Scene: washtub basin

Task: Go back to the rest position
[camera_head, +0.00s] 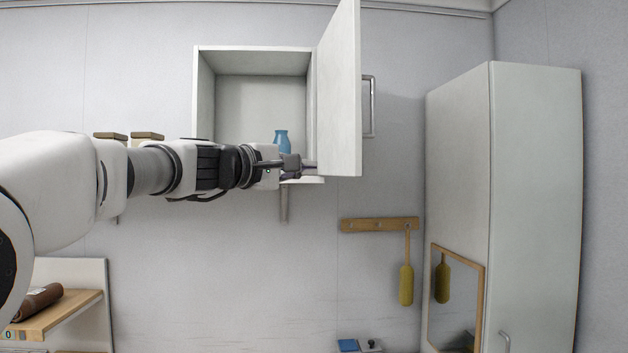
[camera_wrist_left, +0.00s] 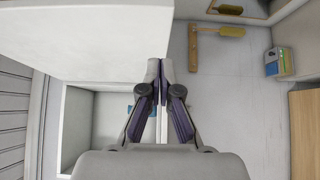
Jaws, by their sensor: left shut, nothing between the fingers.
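My left arm reaches in from the left in the head view. Its gripper (camera_head: 292,168) is in front of the lower part of the open wall cabinet (camera_head: 203,95), close to the lower edge of the cabinet door (camera_head: 340,95). In the left wrist view the two fingers (camera_wrist_left: 160,75) are together with nothing between them. The door stands swung open, with a metal handle (camera_head: 373,105) on its outer face. A blue bottle (camera_head: 282,140) stands upright inside the cabinet, its lower part hidden by my gripper. I cannot tell whether the fingers touch the door. My right gripper is not in view.
A wooden rack (camera_head: 380,224) holds a yellow brush (camera_head: 406,285). A shelf (camera_head: 60,314) with a brown roll (camera_head: 38,301) is at lower left. The middle of the wall is clear.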

